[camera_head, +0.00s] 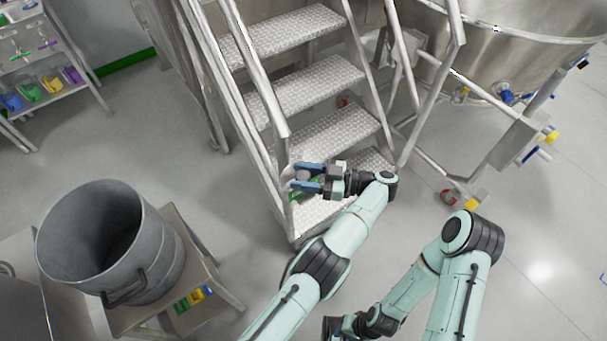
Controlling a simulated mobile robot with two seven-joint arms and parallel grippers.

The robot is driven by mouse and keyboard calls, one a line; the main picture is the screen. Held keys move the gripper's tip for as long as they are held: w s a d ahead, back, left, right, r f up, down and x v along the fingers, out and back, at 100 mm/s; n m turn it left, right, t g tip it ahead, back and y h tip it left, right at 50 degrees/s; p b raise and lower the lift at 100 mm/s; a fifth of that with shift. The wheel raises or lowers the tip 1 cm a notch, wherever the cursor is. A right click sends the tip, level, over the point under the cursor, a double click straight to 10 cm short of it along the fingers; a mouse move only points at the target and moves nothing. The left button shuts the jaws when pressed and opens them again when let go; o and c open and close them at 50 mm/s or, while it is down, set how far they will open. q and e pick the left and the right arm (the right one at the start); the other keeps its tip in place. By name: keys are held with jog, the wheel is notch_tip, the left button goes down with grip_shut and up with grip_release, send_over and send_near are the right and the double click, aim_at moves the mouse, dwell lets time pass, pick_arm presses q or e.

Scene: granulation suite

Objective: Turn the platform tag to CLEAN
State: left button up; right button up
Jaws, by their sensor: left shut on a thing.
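The platform tag (299,194) is at the lower left rail of the metal stairs, mostly hidden by my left gripper. A small green patch shows beside the fingers, with a pale part at their tips; I cannot read any wording. My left gripper (299,177) has its blue fingers on either side of the tag and is shut on it. My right gripper (329,328) is low in the picture, away from the tag, cut off by the bottom edge and partly hidden; its fingers cannot be made out.
The metal stairs (318,82) rise behind my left gripper, with tubular handrails. A large steel vessel (535,50) stands at the upper right. A grey bucket (150,255) sits on a low stand at the lower left. A shelf cart (42,62) is at the upper left. Floor between is clear.

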pick_arm(q)
jog(key=shift+r, duration=0.2)
jog(key=o, duration=1)
jog(key=shift+c, duration=0.2)
jog(key=shift+f, duration=0.1)
